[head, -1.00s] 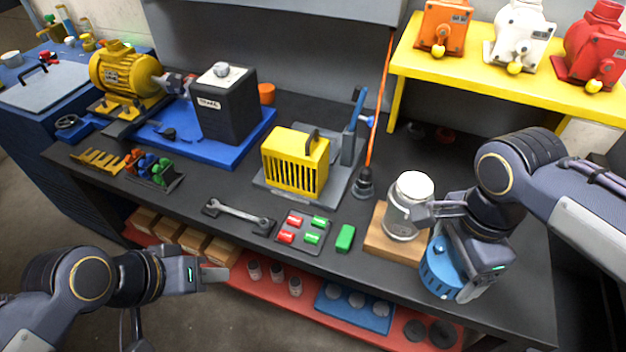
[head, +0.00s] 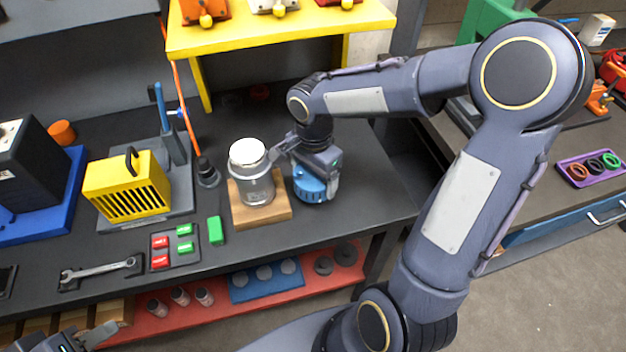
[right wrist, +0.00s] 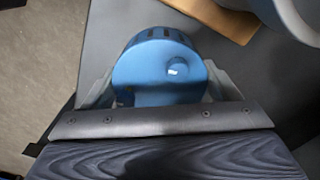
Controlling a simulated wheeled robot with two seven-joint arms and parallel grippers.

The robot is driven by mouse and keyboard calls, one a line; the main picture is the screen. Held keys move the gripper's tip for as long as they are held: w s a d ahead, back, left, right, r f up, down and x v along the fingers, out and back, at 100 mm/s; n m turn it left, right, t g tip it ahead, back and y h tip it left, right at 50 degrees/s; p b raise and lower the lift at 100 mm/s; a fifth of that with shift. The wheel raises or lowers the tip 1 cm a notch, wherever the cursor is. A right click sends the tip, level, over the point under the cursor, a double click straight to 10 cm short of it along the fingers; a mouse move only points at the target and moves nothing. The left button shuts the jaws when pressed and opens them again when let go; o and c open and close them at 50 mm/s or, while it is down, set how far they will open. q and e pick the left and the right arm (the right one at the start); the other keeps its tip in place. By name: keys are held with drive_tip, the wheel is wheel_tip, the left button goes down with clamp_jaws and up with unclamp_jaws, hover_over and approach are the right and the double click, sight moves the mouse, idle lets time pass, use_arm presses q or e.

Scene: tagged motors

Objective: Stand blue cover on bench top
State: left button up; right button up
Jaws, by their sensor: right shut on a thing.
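The blue cover (head: 309,187) is a round blue piece with dark slots, at the right part of the bench top (head: 350,225) in the head view. My right gripper (head: 318,178) is shut on it from above; in the right wrist view the cover (right wrist: 158,70) sits between the two fingers. The cover is low over or on the bench, right of the wooden block; I cannot tell whether it touches the surface. My left gripper (head: 98,336) is at the lower left edge, in front of the bench, its finger opening unclear.
A glass jar (head: 253,175) with a white lid stands on the wooden block (head: 270,212), close beside my right gripper. A yellow shelf (head: 290,40) rises behind. Bench top is free right of the cover, up to its right edge.

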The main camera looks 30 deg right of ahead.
sight(314, 184)
drive_tip(key=shift+w+d+f, duration=0.3)
drive_tip(key=shift+w+f, duration=0.3)
drive_tip(key=shift+f, duration=1.8)
drive_tip(key=shift+f, duration=0.2)
drive_tip(key=o, duration=1.1)
drive_tip(key=shift+r, duration=0.15)
